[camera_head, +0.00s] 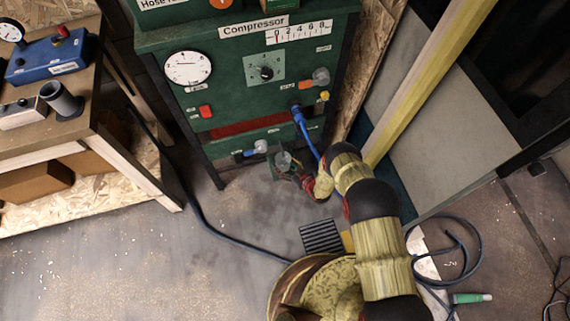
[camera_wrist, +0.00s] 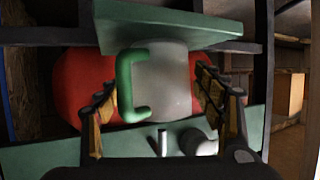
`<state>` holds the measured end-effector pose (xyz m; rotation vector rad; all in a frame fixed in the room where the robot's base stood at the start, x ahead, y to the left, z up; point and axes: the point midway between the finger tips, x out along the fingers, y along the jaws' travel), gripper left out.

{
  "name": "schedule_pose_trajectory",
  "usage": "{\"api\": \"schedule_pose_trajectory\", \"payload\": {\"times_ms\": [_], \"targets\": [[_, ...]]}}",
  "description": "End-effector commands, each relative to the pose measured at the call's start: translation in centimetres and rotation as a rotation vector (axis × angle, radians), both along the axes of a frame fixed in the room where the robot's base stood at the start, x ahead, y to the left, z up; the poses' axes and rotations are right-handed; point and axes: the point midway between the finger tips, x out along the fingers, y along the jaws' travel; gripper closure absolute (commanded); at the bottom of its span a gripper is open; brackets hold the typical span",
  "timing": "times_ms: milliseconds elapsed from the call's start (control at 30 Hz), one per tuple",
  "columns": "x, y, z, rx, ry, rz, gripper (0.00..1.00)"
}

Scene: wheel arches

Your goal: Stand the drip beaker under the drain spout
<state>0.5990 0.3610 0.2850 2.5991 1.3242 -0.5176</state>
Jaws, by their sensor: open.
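The drip beaker is a grey cup (camera_wrist: 172,85) with a green C-shaped handle, seen in the wrist view, which looks upside down. Its base end meets a flat green plate (camera_wrist: 170,22); I cannot tell contact for sure. In the head view the beaker (camera_head: 283,160) is small beside my gripper (camera_head: 290,168), low at the compressor's front. My gripper (camera_wrist: 155,88) is open, one finger on each side of the beaker with visible gaps. A short pipe (camera_wrist: 162,140), probably the drain spout, shows on the green rail on the beaker's open-end side, roughly in line with it.
A red tank (camera_wrist: 75,85) lies behind the beaker. The green compressor (camera_head: 230,75) stands above, with a blue hose (camera_head: 304,128) close to my wrist. A workbench (camera_head: 95,140) is at left; a dark cable (camera_head: 215,232) crosses the floor.

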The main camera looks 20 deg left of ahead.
Motion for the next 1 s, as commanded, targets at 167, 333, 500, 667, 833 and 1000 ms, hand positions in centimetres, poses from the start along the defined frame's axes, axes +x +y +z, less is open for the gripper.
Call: {"api": "schedule_pose_trajectory", "payload": {"times_ms": [167,333,500,667,833,1000], "targets": [[0.0,0.0,0.0,0.0,0.0,0.0,0.29],[0.0,0.0,0.2,0.0,0.0,0.0,0.29],[-0.8,-1.2,1.0,0.0,0.002,-0.002,0.29],[-2.5,-3.7,2.4,-0.001,0.004,-0.004,0.29],[-4.4,-6.2,3.7,0.0,0.003,-0.003,0.29],[-5.7,-8.1,4.6,0.0,0.001,-0.001,0.29]]}}
